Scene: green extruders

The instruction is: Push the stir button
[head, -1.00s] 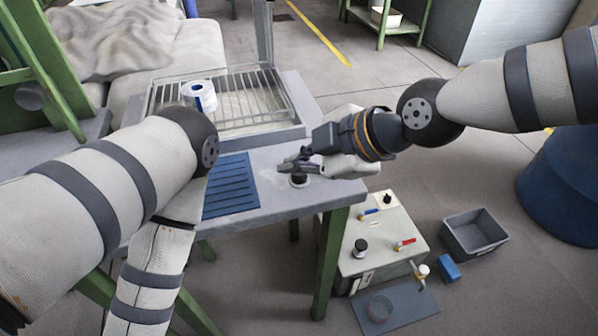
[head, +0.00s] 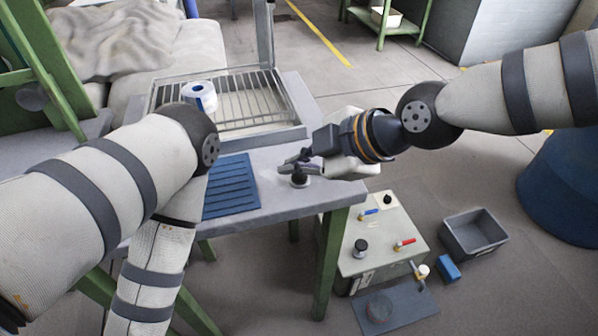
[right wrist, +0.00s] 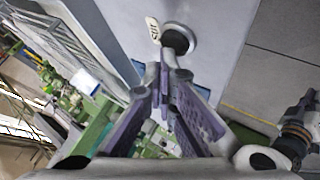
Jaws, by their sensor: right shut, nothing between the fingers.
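The stir button (head: 299,179) is a small black round knob in a light ring on the grey table (head: 270,202). In the right wrist view the black button (right wrist: 175,40) has a small white lettered tag beside it. My right gripper (head: 287,167) is shut and empty, its fingertips close above the button in the head view. In the right wrist view the purple-grey fingertips (right wrist: 168,62) are together just below the button in the picture. I cannot tell whether they touch it. My left arm crosses the left of the head view; its gripper is out of sight.
A blue ribbed mat (head: 230,187) and a wire rack (head: 245,122) with a white-blue roll (head: 200,97) are on the table. A box with knobs and levers (head: 379,240), a grey bin (head: 474,233) and a dark mat (head: 408,312) are at right below the table.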

